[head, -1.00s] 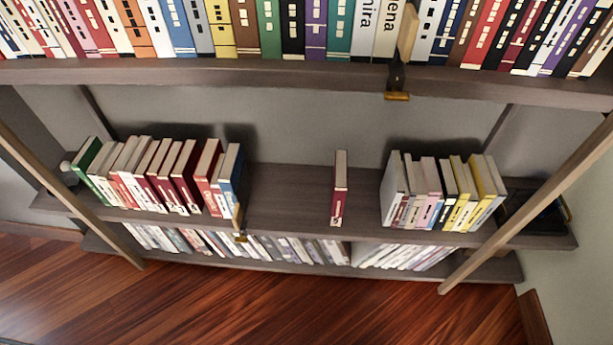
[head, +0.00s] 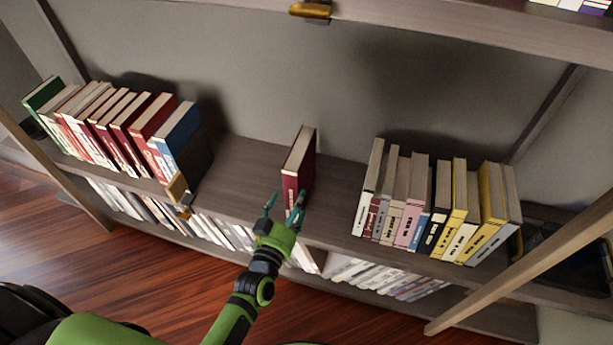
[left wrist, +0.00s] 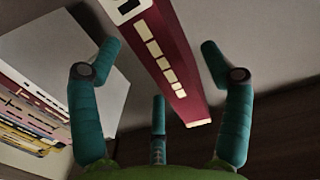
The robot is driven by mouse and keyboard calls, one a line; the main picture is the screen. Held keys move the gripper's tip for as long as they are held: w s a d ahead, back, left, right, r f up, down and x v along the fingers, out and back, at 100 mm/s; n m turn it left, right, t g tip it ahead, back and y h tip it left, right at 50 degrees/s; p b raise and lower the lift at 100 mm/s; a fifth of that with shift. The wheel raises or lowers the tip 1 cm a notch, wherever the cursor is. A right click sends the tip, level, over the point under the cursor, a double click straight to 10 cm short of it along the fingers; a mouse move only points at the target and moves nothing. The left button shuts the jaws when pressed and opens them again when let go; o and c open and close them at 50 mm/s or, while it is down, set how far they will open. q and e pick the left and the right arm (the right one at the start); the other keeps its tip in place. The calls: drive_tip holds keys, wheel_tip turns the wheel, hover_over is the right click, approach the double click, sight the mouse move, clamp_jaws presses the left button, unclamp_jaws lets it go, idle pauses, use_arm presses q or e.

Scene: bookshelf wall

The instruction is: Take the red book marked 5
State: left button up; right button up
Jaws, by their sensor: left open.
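A dark red book (head: 306,165) stands upright and alone in the middle of the shelf, with clear space on both sides. In the left wrist view the red book (left wrist: 182,62) has a spine with several cream squares and a white label at the top edge. I cannot read a 5 on it. My left gripper (head: 285,203) is open just in front of the lower part of the book. In the left wrist view its teal fingers (left wrist: 159,52) are spread on either side of the book, and nothing is gripped. My right gripper is not in view.
A row of red, white, green and blue books (head: 118,128) stands to the left. White, pink and yellow books (head: 437,205) stand to the right. The shelf board (head: 245,165) is bare around the red book. A slanted wooden post (head: 520,260) crosses the front right.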

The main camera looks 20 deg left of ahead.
sight(302, 176)
use_arm(q)
drive_tip(key=shift+w+a+r+t, duration=0.1)
drive_tip(key=shift+w+r+t, duration=0.3)
drive_tip(key=shift+w+r, duration=0.55)
drive_tip(key=w, duration=0.2)
drive_tip(key=w+b, duration=0.1)
drive_tip(key=w, duration=0.3)
drive_tip(key=shift+d+r, duration=0.1)
drive_tip(key=shift+d, duration=0.25)
drive_tip(key=shift+s, duration=0.1)
clamp_jaws()
drive_tip(key=shift+r, duration=0.2)
